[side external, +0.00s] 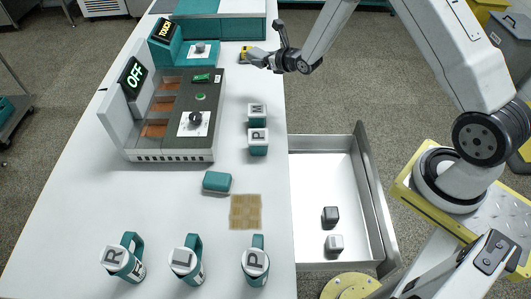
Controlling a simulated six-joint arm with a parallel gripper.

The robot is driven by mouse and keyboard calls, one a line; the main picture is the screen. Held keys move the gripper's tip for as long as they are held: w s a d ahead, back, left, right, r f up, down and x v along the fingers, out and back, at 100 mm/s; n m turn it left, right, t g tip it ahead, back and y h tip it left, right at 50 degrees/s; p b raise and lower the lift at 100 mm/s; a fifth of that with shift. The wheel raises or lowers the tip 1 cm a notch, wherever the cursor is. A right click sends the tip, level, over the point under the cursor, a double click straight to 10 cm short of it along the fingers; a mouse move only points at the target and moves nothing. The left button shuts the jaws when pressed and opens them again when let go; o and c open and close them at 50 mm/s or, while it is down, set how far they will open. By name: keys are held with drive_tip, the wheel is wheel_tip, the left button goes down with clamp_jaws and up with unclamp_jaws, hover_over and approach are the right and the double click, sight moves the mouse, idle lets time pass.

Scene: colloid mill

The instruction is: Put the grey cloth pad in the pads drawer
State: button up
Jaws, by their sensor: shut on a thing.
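My gripper (254,58) is at the far right edge of the white table, shut on a small yellow-and-grey thing (244,51). It is too small to tell whether this is the grey cloth pad. An open white drawer (310,175) juts out from the table's right side. A dark grey block (330,216) and a lighter grey block (335,243) lie in its near part, apart from each other. The drawer has no readable label.
A machine with an "OFF" display (134,76) stands on the table (80,220). Teal-and-white jars (258,142) stand near the right edge. A teal block (217,182) and brown mat (246,211) lie nearer. Several lettered mugs (187,264) stand in front.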

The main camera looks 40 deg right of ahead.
drive_tip(key=d+x, duration=0.1)
drive_tip(key=x, duration=0.9)
hover_over(242, 78)
drive_tip(key=shift+s+a+f, duration=0.1)
drive_tip(key=shift+s+f, duration=0.05)
drive_tip(key=shift+f, duration=1.2)
drive_tip(key=shift+s+a+f, duration=0.1)
drive_tip(key=shift+s+f, duration=0.05)
drive_tip(key=shift+f, duration=1.25)
drive_tip(key=shift+w+f, duration=0.2)
drive_tip(key=shift+f, duration=0.1)
drive_tip(key=shift+w+d+f, duration=0.1)
drive_tip(key=shift+f, duration=1.5)
drive_tip(key=shift+f, duration=0.2)
drive_tip(key=o, duration=1.3)
